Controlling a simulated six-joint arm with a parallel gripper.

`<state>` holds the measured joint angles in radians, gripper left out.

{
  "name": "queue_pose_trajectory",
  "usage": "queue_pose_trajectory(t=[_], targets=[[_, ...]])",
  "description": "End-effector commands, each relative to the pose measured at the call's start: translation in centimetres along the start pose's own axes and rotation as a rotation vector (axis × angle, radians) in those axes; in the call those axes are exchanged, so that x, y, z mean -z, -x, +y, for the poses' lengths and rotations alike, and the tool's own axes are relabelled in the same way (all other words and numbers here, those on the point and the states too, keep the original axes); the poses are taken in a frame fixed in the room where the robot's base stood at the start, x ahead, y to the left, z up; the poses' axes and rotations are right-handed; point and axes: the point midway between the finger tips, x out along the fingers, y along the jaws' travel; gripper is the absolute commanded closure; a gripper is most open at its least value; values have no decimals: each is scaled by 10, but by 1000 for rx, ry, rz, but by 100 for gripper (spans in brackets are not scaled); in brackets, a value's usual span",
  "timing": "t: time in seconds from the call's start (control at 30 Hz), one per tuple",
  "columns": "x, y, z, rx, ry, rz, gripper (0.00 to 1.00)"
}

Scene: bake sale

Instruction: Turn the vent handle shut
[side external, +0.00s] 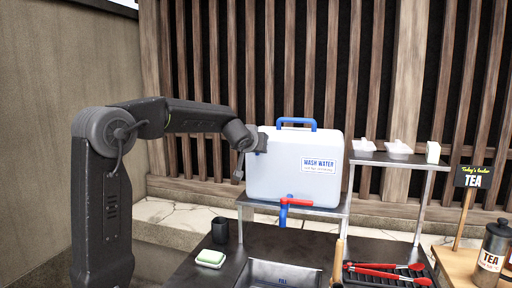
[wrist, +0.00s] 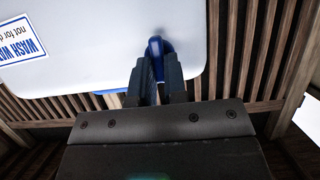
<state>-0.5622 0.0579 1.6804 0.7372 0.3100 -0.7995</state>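The white wash water jug (side external: 290,165) stands on a metal rack, with a blue carry handle on top and its label facing the camera. My gripper (side external: 262,143) is at the jug's upper left side and hides the vent in the side view. In the wrist view, the blue vent handle (wrist: 156,47) sticks out from the white jug (wrist: 100,45) between the two fingertips of my gripper (wrist: 157,72). The fingers lie close against both sides of the handle and appear shut on it. The vent handle's base is partly hidden.
A blue tap with a red lever (side external: 290,205) hangs from the jug's lower front. Below are a sink (side external: 283,275), a dark cup (side external: 220,230), a green sponge on a dish (side external: 210,258) and red tongs (side external: 385,271). White tubs (side external: 398,148) stand on the shelf at right.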

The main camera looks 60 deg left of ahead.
Motion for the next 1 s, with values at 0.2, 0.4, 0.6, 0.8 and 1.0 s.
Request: queue_pose_trajectory(t=[0.2,0.4,0.6,0.8,1.0], targets=[[0,-1,0,0,0,-1,100],[0,-1,0,7,-16,-2,100],[-1,-1,2,36,-90,-2,100],[-1,-1,4,91,-228,-1,100],[-2,-2,7,164,-403,-2,100]])
